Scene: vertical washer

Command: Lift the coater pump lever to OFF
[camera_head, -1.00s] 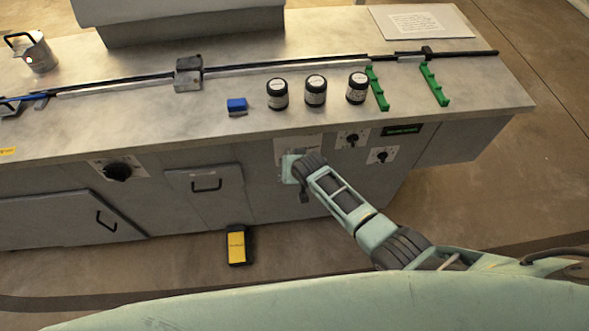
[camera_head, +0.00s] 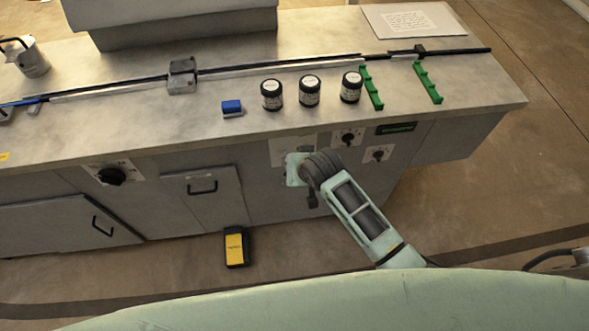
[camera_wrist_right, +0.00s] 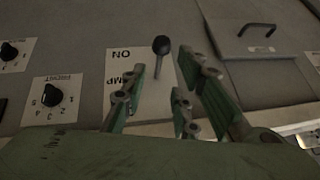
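The coater pump lever is a dark stem with a round black knob (camera_wrist_right: 161,45) in the right wrist view. Its white label plate (camera_wrist_right: 122,65) carries the word ON, with other lettering partly covered. My right gripper (camera_wrist_right: 163,75) is open in the wrist view, with green fingers on either side of the stem. The knob sits just past the fingertips; I cannot tell whether a finger touches the lever. In the head view my right gripper (camera_head: 297,170) is at the cabinet front, covering most of the plate (camera_head: 292,150). My left gripper is not in view.
Two rotary switches (camera_head: 348,138) (camera_head: 378,154) sit right of the plate. A handled door (camera_head: 203,187) lies to its left. Several items stand on the counter (camera_head: 440,125). A yellow-black object (camera_head: 236,248) is on the floor near the cabinet.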

